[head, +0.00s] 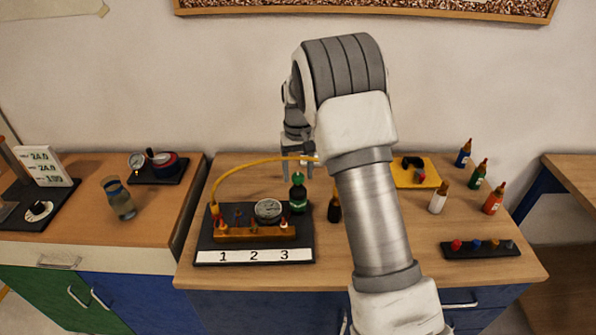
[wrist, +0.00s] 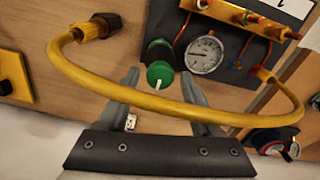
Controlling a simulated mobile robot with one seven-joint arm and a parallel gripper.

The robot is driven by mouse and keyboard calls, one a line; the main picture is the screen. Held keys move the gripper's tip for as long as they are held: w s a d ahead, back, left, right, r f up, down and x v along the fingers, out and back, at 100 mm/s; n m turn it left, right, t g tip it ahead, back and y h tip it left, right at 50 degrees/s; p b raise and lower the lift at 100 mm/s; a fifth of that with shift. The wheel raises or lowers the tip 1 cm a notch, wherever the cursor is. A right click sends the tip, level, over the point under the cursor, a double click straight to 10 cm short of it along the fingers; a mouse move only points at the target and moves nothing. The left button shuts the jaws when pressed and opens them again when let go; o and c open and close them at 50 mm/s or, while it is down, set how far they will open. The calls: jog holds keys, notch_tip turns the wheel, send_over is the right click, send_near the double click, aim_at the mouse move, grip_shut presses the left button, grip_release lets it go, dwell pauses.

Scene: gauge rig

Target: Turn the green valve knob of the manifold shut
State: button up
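In the wrist view the green knob (wrist: 160,74) carries a white mark. My gripper (head: 298,170) points down just above it. In the wrist view the two fingers (wrist: 161,80) are apart, with the green knob showing between their tips. I cannot tell whether they touch it.
A yellow hose (head: 240,172) arches from the manifold's left end, past my fingers, to a black fitting (wrist: 105,25). Several dropper bottles (head: 439,197) stand right of my arm. A yellow plate (head: 430,178) lies behind them.

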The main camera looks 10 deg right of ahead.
grip_shut()
jog(key=shift+m, duration=0.3)
jog(key=m, duration=0.3)
jog(key=m+p, duration=0.1)
jog(key=m, duration=0.4)
jog(key=shift+r, duration=0.1)
jog(key=m, duration=0.4)
jog(key=shift+m+p, duration=0.3)
jog(key=shift+p, duration=0.1)
jog(key=shift+m+p, duration=0.5)
jog(key=shift+m, duration=1.8)
